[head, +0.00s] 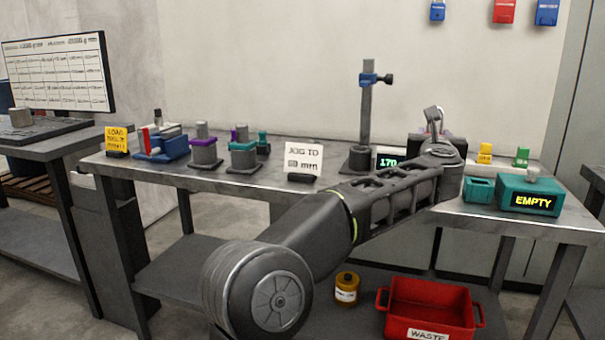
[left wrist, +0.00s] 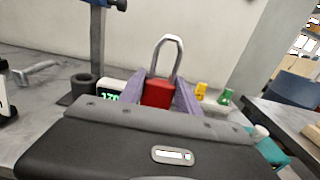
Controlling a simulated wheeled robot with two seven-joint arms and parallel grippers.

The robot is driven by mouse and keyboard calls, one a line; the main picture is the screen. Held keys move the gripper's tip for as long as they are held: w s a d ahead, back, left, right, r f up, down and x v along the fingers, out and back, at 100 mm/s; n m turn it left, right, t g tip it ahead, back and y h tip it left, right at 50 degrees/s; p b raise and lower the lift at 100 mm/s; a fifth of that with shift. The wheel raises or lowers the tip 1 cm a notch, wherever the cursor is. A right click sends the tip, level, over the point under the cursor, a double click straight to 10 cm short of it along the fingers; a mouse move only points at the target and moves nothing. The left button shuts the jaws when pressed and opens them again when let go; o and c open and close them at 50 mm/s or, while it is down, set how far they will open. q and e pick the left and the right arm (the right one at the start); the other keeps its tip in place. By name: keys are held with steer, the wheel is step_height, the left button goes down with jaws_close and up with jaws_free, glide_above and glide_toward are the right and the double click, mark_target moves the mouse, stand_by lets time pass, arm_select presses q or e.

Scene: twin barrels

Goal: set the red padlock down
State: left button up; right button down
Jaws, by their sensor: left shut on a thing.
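The red padlock (left wrist: 158,92) stands upright with its grey shackle up between the purple fingers of my left gripper (left wrist: 159,96) in the left wrist view. The gripper is shut on its body. In the head view, my left gripper (head: 436,132) is over the back of the bench, and my own wrist hides most of the padlock; the shackle (head: 434,113) shows above it. Whether the padlock's underside touches the bench is hidden. My right gripper is not in view.
On the workbench (head: 335,195), a post stand (head: 366,115) and a green readout (head: 389,162) are left of the gripper. Yellow (head: 485,153) and green (head: 521,157) padlocks and a teal "EMPTY" box (head: 529,198) are to its right. A red waste bin (head: 430,305) is below.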

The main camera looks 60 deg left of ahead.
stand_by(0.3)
arm_select(q)
steer(key=shift+f+b, duration=1.4)
steer(key=shift+f, duration=1.05)
step_height(320, 180, down, 5)
steer(key=b, duration=0.3)
steer(key=shift+f, duration=0.1)
